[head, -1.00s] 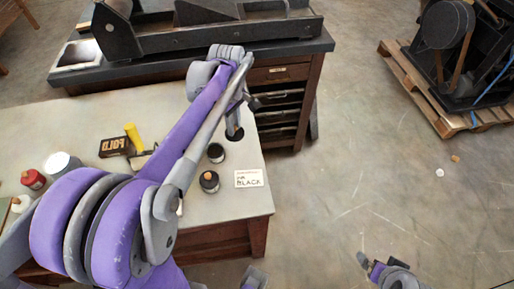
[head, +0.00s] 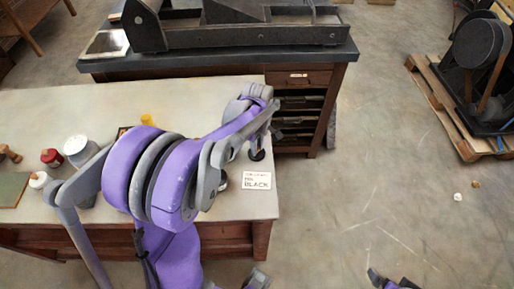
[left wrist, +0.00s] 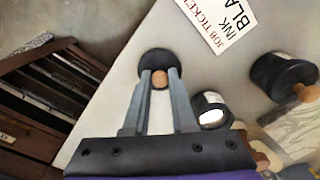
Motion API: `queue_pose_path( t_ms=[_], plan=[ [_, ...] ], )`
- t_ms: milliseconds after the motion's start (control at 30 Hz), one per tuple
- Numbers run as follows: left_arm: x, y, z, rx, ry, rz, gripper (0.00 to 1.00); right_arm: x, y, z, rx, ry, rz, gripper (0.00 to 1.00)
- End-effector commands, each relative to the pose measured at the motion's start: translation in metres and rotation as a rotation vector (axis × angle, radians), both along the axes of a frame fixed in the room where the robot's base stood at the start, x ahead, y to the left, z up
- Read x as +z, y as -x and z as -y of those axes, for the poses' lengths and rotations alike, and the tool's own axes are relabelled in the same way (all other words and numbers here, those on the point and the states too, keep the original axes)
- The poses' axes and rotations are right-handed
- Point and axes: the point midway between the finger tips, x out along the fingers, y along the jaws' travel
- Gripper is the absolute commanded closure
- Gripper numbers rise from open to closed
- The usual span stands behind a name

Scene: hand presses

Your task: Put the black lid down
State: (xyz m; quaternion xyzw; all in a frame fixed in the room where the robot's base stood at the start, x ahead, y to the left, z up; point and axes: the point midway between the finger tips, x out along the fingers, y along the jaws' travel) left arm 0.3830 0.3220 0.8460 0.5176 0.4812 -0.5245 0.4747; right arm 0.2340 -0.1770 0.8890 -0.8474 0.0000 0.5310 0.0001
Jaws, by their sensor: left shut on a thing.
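My left gripper (left wrist: 160,78) is shut on the light wooden knob of the black lid (left wrist: 155,58), a round dark disc. In the head view the left gripper (head: 260,144) is over the bench's right end, with the lid (head: 257,155) below it. I cannot tell whether the lid touches the bench top. An open black jar (left wrist: 211,106) with a bright inside stands beside the gripper in the left wrist view. Part of my right arm shows at the bottom right of the head view; its jaws are not clear.
A white card reading BLACK (head: 257,181) lies near the bench (head: 200,92) edge. A black jar with a wooden knob (left wrist: 283,75) stands at right in the wrist view. A red-bodied jar (head: 51,158) and a white-topped jar (head: 77,150) stand at left.

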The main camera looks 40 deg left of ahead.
Motion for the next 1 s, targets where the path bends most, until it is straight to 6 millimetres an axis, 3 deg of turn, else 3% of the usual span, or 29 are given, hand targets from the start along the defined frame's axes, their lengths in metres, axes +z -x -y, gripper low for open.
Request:
queue_pose_path(
  t_ms=[433, 467, 600, 1000],
  plan=[
    [-0.0109, 0.0004, 0.0002, 0.0, 0.0, 0.0, 1.0, -0.0042, 0.0009, 0.0, 0.0, 0.0, -0.002, 0.02],
    [-0.0111, 0.0003, 0.0002, 0.0, 0.0, 0.0, 0.74, -0.0043, 0.0009, 0.0, 0.0, 0.0, -0.002, 0.02],
    [-0.0101, 0.0001, 0.0002, 0.0, 0.0, 0.0, 0.49, -0.0033, 0.0007, 0.0, 0.0, 0.0, -0.001, 0.02],
    [-0.0067, -0.0002, 0.0001, 0.0, 0.0, 0.001, 0.46, -0.0005, 0.0001, 0.0, 0.0, 0.0, 0.0, 0.02]
  ],
)
